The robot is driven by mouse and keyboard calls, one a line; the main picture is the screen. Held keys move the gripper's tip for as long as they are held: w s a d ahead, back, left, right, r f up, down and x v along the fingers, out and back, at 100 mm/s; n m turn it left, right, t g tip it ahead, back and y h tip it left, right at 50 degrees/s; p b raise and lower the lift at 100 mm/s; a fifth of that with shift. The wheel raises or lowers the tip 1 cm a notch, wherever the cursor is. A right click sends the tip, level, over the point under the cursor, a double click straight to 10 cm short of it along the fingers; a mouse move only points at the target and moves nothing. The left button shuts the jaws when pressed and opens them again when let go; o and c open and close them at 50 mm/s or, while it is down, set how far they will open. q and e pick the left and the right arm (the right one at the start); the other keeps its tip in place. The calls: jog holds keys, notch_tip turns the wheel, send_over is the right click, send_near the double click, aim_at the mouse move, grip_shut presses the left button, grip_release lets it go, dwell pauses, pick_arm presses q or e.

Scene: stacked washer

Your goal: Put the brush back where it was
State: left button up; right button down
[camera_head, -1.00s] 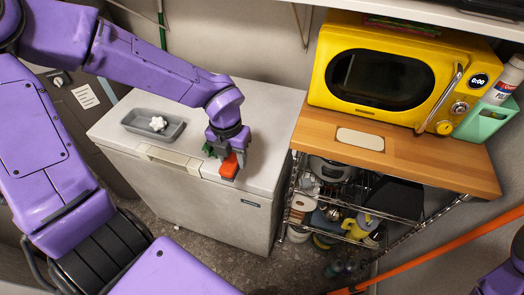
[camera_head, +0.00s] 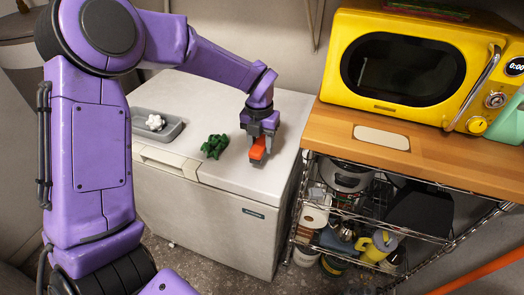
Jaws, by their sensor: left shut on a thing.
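My left gripper (camera_head: 260,136) is over the front right part of the white chest freezer's lid (camera_head: 205,95). It is shut on an orange-red object (camera_head: 257,149), which I take to be the brush. The fingers cover its upper part, and no bristles can be made out. It is low over the lid near the front edge; I cannot tell whether it touches. My right gripper is not in view.
A dark green crumpled item (camera_head: 214,146) lies on the lid left of the gripper. A grey tray (camera_head: 174,133) holds a white knobbly thing (camera_head: 155,122). A wooden-topped wire rack (camera_head: 330,118) with a yellow microwave (camera_head: 400,105) stands close on the right.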

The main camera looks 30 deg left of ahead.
aim_at(261, 141)
pick_arm(q)
jog(key=f, duration=0.4)
jog(key=shift+w, duration=0.25)
jog(key=o, duration=1)
jog(key=shift+r, duration=0.1)
notch_tip(261, 141, up, 12)
jog(key=shift+s+a+b, duration=0.1)
jog(key=shift+s+b, duration=0.05)
jog(key=shift+b, duration=0.25)
